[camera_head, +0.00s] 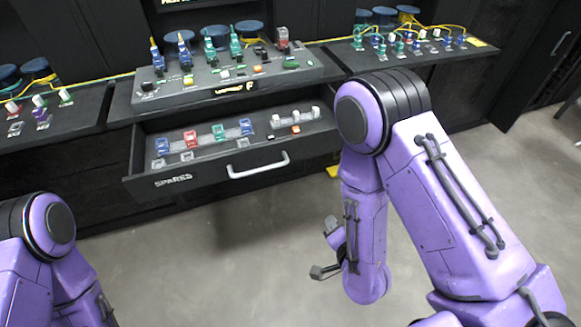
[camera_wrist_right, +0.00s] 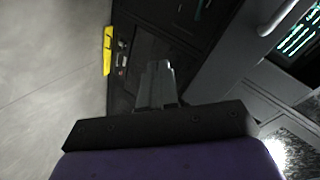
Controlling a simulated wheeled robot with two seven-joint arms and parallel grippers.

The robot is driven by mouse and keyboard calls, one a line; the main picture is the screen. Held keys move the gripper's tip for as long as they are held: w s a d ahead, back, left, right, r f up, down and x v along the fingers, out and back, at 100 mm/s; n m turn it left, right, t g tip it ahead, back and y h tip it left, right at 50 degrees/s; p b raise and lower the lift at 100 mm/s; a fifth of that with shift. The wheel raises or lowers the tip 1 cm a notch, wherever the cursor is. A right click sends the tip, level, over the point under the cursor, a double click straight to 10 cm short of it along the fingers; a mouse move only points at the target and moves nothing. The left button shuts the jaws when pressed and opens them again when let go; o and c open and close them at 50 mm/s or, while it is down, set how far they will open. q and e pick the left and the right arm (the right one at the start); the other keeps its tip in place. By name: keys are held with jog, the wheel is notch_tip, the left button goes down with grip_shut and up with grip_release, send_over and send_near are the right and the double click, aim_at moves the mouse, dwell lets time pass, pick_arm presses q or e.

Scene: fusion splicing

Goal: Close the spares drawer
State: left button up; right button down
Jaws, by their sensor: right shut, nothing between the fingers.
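The spares drawer (camera_head: 210,178) stands pulled out below the middle bench in the head view, with "SPARES" on its front and a pale bar handle (camera_head: 258,165). Its inside shows rows of small coloured parts. My right gripper (camera_wrist_right: 157,70) is shut and empty in the wrist view, its fingers together and pointing toward the dark cabinet. A pale bar, apparently the drawer handle (camera_wrist_right: 280,14), lies to the upper right of the fingers, apart from them. In the head view my right forearm hangs right of the drawer and its fingertips are not clear. My left gripper is out of view.
The splicing bench (camera_head: 225,85) with tools and blue reels stands above the drawer. Side benches carry more reels and connectors. A yellow piece (camera_wrist_right: 107,50) is left of the fingers in the wrist view. Grey floor (camera_head: 220,255) in front of the drawer is clear.

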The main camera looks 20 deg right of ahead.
jog(key=w+a+r+m+t+y+b, duration=0.25)
jog(key=w+a+r+m+t, duration=0.2)
jog(key=r, duration=0.35)
send_near(291, 152)
jog(key=shift+m+t+h, duration=0.25)
jog(key=shift+t, duration=0.2)
jog(key=w, duration=0.2)
jog(key=w+p, duration=0.1)
jog(key=w, duration=0.3)
jog(key=shift+w+a+f, duration=0.15)
jog(key=shift+a+f, duration=0.1)
jog(key=shift+f, duration=0.1)
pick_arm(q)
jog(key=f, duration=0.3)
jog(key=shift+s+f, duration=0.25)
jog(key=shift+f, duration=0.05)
pick_arm(e)
jog(key=shift+w, duration=0.25)
